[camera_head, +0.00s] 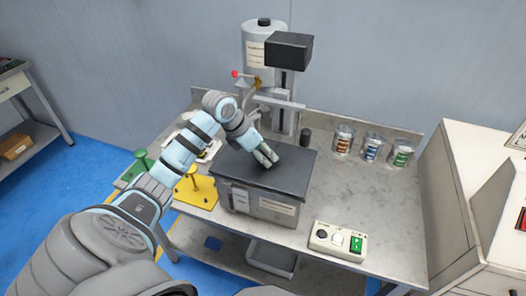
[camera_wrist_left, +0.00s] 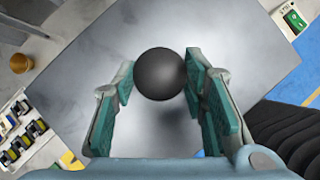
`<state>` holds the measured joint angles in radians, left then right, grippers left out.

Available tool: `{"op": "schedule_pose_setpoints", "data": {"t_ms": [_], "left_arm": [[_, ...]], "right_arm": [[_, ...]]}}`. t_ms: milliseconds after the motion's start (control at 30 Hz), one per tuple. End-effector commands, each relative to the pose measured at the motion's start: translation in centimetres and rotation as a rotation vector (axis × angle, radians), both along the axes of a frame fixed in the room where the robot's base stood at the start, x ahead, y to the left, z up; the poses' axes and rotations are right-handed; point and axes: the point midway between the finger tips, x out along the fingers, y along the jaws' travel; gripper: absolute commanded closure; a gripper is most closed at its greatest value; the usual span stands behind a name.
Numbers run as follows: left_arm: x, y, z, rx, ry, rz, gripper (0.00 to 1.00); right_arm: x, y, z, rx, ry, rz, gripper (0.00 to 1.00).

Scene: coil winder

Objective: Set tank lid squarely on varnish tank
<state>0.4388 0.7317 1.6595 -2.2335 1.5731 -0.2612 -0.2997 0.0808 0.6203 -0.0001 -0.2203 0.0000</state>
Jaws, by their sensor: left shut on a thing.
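The tank lid (camera_head: 285,176) is a flat dark grey plate over the varnish tank (camera_head: 240,198), a grey metal box with pale labels on its front. The lid covers the tank's top, and its edges look roughly in line with the walls; I cannot tell whether it is fully seated. My left gripper (camera_head: 268,158) is over the middle of the lid. The left wrist view shows its teal fingers (camera_wrist_left: 163,95) shut on the lid's round black knob (camera_wrist_left: 158,72), with the lid (camera_wrist_left: 110,45) spread beneath. The tank's inside is hidden. My right gripper is out of view.
A winder stand with a white canister (camera_head: 258,48) rises behind the tank. Several wire jars, including a blue one (camera_head: 371,147), stand at the back right. A button box (camera_head: 338,241) lies at front right. A yellow stand (camera_head: 196,190) is left of the tank.

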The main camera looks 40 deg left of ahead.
Motion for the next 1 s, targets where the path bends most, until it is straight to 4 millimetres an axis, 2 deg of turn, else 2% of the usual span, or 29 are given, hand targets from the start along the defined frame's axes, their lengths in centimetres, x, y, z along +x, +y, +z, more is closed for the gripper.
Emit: {"op": "schedule_pose_setpoints", "data": {"t_ms": [200, 233, 367, 733, 867, 1000], "left_arm": [[0.0, 0.0, -0.6, 0.0, -0.001, 0.0, 1.0], [0.0, 0.0, -0.6, -0.001, -0.002, 0.0, 0.59], [0.0, 0.0, -0.5, 0.0, -0.001, 0.0, 0.38], [-0.2, 0.1, -0.2, 0.001, 0.001, 0.0, 0.37], [-1.3, 0.6, 1.9, 0.006, -0.001, 0.0, 0.37], [-3.2, 1.4, 5.4, 0.009, -0.001, 0.001, 0.37]], "right_arm": [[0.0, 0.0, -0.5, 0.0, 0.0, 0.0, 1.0], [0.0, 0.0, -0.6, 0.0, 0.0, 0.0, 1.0], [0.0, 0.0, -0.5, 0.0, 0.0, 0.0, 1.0], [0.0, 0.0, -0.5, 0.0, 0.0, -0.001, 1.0], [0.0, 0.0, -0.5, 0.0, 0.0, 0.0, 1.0], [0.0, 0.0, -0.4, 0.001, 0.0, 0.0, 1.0]]}}
